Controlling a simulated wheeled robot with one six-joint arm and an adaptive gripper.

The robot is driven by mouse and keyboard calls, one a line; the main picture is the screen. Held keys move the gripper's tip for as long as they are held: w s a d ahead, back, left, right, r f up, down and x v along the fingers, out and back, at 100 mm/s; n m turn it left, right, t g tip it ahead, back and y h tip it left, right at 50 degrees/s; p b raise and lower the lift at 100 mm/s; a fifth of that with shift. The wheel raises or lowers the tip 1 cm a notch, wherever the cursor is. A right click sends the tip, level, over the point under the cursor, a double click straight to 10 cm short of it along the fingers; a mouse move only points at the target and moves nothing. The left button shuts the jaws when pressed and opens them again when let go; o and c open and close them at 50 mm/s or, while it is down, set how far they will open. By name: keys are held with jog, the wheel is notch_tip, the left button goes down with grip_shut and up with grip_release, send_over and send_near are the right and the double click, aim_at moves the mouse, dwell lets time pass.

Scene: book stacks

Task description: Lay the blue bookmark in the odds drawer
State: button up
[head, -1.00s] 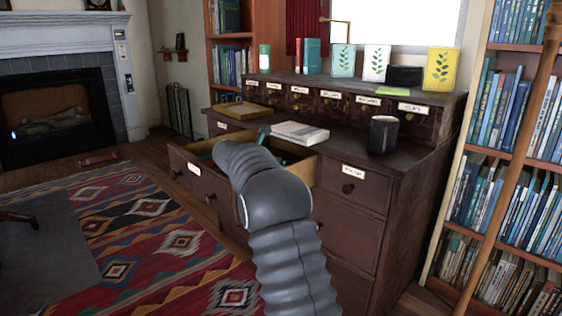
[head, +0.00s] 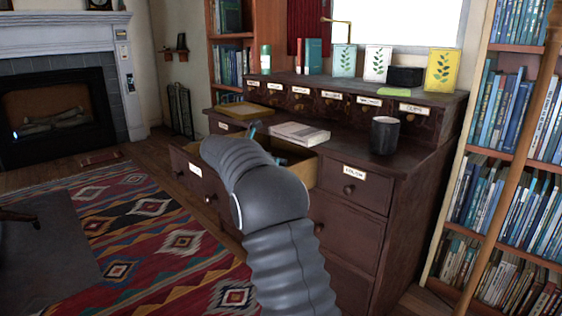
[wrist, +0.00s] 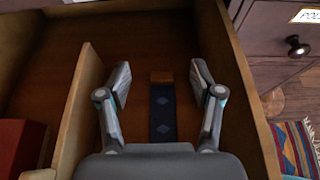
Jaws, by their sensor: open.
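The blue bookmark (wrist: 162,115), dark blue with paler diamonds and a brown end, lies flat in a compartment of an open wooden drawer (wrist: 240,100) in the wrist view. My gripper (wrist: 160,72) is open, its fingers apart on either side of the bookmark, with no finger seen touching it. A low divider (wrist: 80,108) runs along the left of this compartment. In the head view the open drawer (head: 196,172) juts from the dark desk, its label too small to read. My arm hides most of the drawer's inside and the gripper there.
A red object (wrist: 20,145) lies in the compartment left of the divider. On the desk top are a pale book (head: 299,133) and a dark mug (head: 384,135). A closed drawer (head: 352,188) sits right of the open one. A patterned rug (head: 150,235) covers the floor.

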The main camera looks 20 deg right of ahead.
jog(key=v, duration=0.7)
jog(key=shift+s+a+r+p, duration=0.15)
jog(key=shift+a+r+p, duration=0.05)
jog(key=shift+a+p, duration=0.2)
jog(key=shift+s, duration=0.1)
jog(key=s+m+y, duration=0.1)
jog(key=s, duration=0.2)
jog(key=s+r+m, duration=0.1)
jog(key=s, duration=0.2)
jog(key=s+m+y, duration=0.1)
jog(key=s+m, duration=0.1)
jog(key=s, duration=0.1)
jog(key=shift+a+r+y, duration=0.15)
jog(key=shift+r+y, duration=0.05)
jog(key=shift+y, duration=0.1)
jog(key=s+a+f+m+y, duration=0.3)
jog(key=s+m, duration=0.3)
jog(key=s, duration=0.6)
jog(key=s+a+f+m+y, duration=0.3)
jog(key=s+a+f+m, duration=0.1)
jog(key=s, duration=0.8)
jog(key=s+a+f+m+t+y, duration=0.1)
jog(key=s+a+f+m+y, duration=0.3)
jog(key=s+m, duration=0.4)
jog(key=s+a, duration=0.1)
jog(key=s, duration=0.3)
jog(key=shift+s, duration=0.4)
